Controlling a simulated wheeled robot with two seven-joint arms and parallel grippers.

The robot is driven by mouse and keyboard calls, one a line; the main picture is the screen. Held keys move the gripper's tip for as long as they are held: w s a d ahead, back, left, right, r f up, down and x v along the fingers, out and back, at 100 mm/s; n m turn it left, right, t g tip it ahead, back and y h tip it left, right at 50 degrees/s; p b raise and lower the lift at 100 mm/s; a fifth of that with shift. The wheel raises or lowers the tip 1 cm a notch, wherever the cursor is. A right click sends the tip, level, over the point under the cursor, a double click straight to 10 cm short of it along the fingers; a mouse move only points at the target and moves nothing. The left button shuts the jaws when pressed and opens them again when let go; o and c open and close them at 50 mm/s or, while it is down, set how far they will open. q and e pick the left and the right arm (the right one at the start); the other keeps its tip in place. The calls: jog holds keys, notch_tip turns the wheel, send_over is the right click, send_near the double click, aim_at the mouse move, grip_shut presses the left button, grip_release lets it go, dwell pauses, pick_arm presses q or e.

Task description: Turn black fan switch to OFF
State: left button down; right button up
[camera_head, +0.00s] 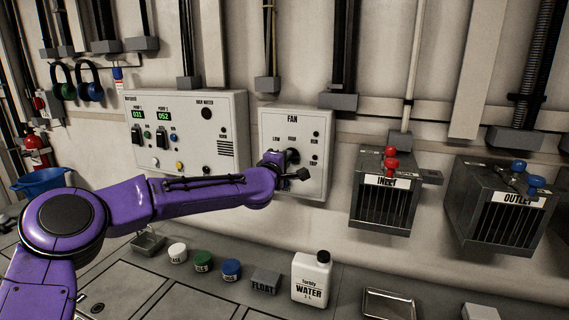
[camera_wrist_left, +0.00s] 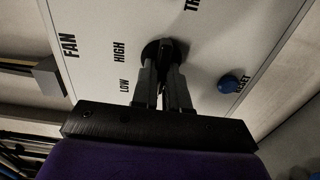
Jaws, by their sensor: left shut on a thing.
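The fan panel (camera_head: 315,135) is a pale box on the wall, marked FAN, with LOW and HIGH labels. Its black fan switch (camera_head: 294,155) is a round knob, partly hidden by my left gripper (camera_head: 286,160). In the left wrist view, the two fingers of my left gripper (camera_wrist_left: 164,82) are closed on the switch (camera_wrist_left: 162,48). The panel (camera_wrist_left: 100,25) shows rotated there, with LOW and HIGH left of the knob. I cannot tell which label the switch points to, and no OFF label is readable. My right gripper is not in view.
A blue button (camera_wrist_left: 233,83) is on the panel, right of the fingers in the wrist view. A control box (camera_head: 215,150) with green displays is left of the fan panel. Inlet (camera_head: 385,205) and outlet (camera_head: 500,220) boxes are at right. A water bottle (camera_head: 311,278) stands below.

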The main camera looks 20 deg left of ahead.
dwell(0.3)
pick_arm(q)
jog(key=c, duration=1.1)
grip_release()
jog(key=shift+c, duration=0.2)
jog(key=shift+s, duration=0.1)
jog(key=s+b, duration=0.3)
jog(key=s, duration=0.7)
jog(key=shift+s+a, duration=0.2)
